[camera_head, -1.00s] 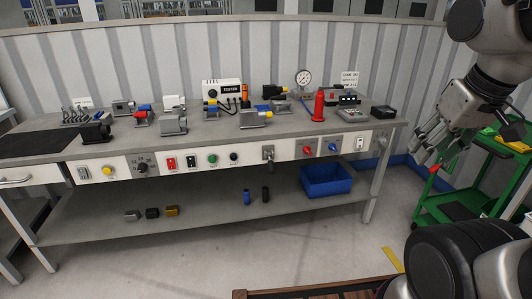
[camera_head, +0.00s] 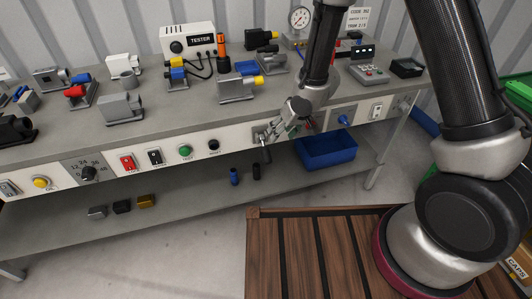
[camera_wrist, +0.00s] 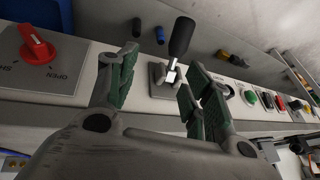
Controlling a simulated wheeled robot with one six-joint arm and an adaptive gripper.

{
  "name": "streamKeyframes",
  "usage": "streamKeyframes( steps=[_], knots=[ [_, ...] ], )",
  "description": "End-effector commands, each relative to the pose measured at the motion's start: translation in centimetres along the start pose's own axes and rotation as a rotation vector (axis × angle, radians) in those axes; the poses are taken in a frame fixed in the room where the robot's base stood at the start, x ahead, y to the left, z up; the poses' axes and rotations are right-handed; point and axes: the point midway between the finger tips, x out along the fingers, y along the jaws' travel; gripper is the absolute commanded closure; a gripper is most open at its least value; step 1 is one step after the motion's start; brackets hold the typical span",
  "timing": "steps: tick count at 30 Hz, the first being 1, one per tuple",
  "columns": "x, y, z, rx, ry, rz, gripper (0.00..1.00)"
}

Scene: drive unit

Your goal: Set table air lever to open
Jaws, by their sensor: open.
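A lever with a black handle and metal shaft (camera_head: 264,146) sits on a small plate on the bench's front panel, its handle hanging down. In the wrist view its black handle (camera_wrist: 181,38) shows between and beyond my gripper's fingers. My gripper (camera_head: 284,126) is open and close to this lever; in the wrist view its fingers (camera_wrist: 155,85) are spread and empty. A red knob (camera_wrist: 38,46) on a plate lettered OPEN and SHUT is beside one finger. In the head view my gripper mostly hides this knob. I see no label reading table air.
A blue knob (camera_head: 343,120) and a white switch (camera_head: 376,111) are to the right on the panel. Push buttons and a dial are to the left. A blue bin (camera_head: 325,152) is on the lower shelf. Motors, a tester (camera_head: 188,42) and a gauge (camera_head: 299,18) stand on the bench top.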

Motion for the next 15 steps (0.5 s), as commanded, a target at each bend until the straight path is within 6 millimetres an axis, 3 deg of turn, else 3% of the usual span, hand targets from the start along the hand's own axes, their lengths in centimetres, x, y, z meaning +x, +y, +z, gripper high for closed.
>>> streamKeyframes(
  steps=[1, 5, 15],
  knots=[
    [1.5, -0.8, 0.9, -0.004, -0.013, -0.021, 0.50],
    [3.4, -2.0, 1.9, -0.005, -0.022, -0.055, 0.50],
    [8.7, -2.5, 2.2, -0.004, -0.023, -0.060, 0.50]
  ],
)
